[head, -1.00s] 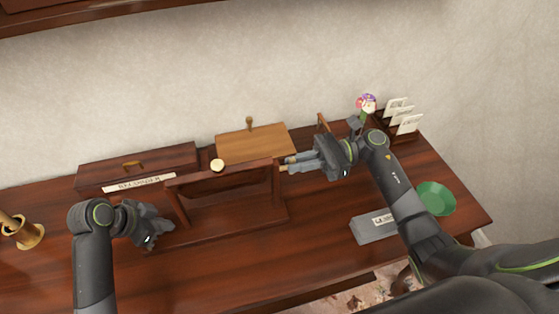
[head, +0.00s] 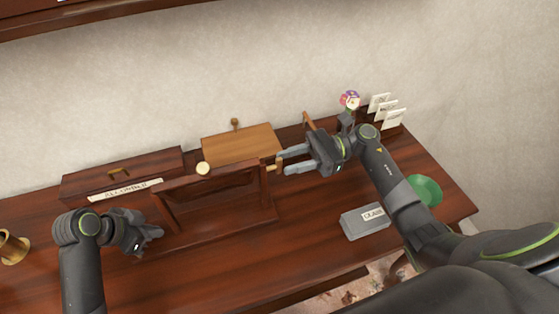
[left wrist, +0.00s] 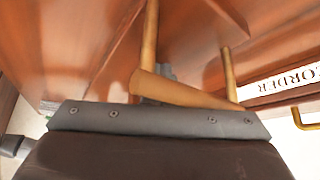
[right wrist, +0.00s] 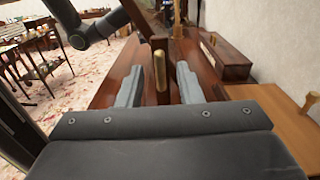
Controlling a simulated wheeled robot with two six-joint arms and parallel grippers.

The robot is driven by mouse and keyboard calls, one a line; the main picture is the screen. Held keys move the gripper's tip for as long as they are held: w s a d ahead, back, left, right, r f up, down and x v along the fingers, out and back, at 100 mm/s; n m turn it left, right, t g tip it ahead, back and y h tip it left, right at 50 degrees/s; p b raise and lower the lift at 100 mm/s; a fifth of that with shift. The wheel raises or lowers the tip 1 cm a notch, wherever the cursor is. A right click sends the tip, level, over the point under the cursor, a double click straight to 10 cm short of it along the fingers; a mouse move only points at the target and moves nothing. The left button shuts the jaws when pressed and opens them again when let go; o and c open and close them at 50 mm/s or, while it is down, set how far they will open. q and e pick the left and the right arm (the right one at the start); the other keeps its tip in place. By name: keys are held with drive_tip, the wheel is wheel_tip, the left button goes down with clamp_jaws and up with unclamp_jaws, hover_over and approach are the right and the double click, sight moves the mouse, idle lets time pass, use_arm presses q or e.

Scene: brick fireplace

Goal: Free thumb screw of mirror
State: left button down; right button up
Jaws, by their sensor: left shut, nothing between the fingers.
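The mirror (head: 210,190) stands on the desk as a dark wooden frame between posts on a base. A tan thumb screw (head: 271,168) sticks out at the right post. It also shows as an upright-looking peg in the right wrist view (right wrist: 160,72), in line with the gap between my right fingers. My right gripper (head: 283,162) is open beside that post, its fingertips close to the screw; contact cannot be told. My left gripper (head: 158,234) is shut and empty by the mirror's left post. Tan rods (left wrist: 185,90) cross the left wrist view; the left fingers are mostly hidden.
A labelled dark box (head: 125,180) and a lighter wooden box (head: 240,144) stand behind the mirror. A grey labelled box (head: 365,222), green bowl (head: 427,190), flower (head: 349,100) and card holder (head: 392,122) are at the right. A brass vessel (head: 12,247) stands at far left.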

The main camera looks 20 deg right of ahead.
use_arm(q)
drive_tip(key=shift+s+f, duration=0.1)
drive_tip(key=shift+f, duration=0.05)
use_arm(e)
drive_tip(key=d, duration=1)
drive_tip(key=shift+d, duration=0.25)
